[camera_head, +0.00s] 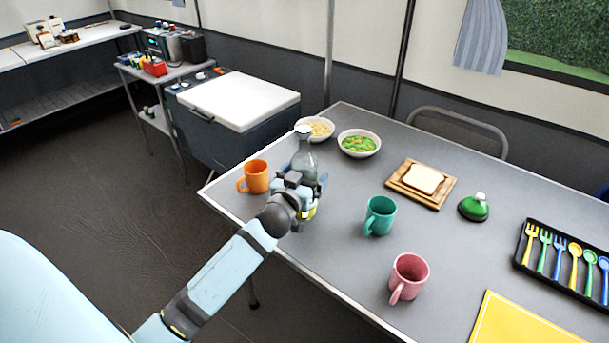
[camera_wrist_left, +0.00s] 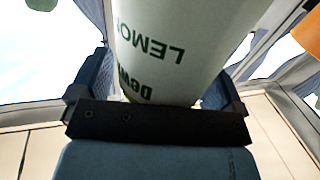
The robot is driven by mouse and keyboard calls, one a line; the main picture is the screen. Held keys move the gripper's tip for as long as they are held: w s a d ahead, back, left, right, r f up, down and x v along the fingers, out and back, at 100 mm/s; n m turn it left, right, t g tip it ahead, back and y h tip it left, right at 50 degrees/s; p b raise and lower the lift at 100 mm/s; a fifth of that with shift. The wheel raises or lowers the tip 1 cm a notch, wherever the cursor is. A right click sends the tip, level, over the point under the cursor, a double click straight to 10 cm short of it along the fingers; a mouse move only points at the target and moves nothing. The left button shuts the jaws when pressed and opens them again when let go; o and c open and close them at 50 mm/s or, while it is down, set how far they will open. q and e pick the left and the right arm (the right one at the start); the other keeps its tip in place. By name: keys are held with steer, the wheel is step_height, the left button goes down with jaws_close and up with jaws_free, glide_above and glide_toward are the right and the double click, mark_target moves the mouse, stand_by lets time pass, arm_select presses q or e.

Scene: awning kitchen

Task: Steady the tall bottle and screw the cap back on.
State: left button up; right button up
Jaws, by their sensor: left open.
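In the left wrist view the bottle's pale body (camera_wrist_left: 165,45), with dark green lettering, stands between the open fingers (camera_wrist_left: 155,88). I cannot tell whether they touch it. No loose cap can be made out clearly. My right gripper is not in view.
An orange mug (camera_head: 256,177) stands close left of the bottle; two bowls (camera_head: 359,144) are behind. A teal mug (camera_head: 379,215), a pink mug (camera_head: 409,278), a sandwich board (camera_head: 408,188), a green white-topped object (camera_head: 474,207) and a cutlery tray (camera_head: 521,262) are to the right.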

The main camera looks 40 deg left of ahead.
arm_select(q)
steer(key=shift+r, duration=0.2)
steer(key=s+d, duration=0.2)
steer(key=s, duration=0.9)
steer(key=shift+s+p, duration=0.3)
steer(key=shift+s, duration=0.1)
steer(key=shift+d, duration=0.1)
steer(key=s+d+f+m+g+h, duration=0.5)
steer(key=s+d+f, duration=0.8)
steer(key=d, duration=0.3)
steer(key=shift+s+d+f+g+h, duration=0.4)
steer(key=shift+s+g+h, duration=0.15)
steer(key=shift+h, duration=0.65)
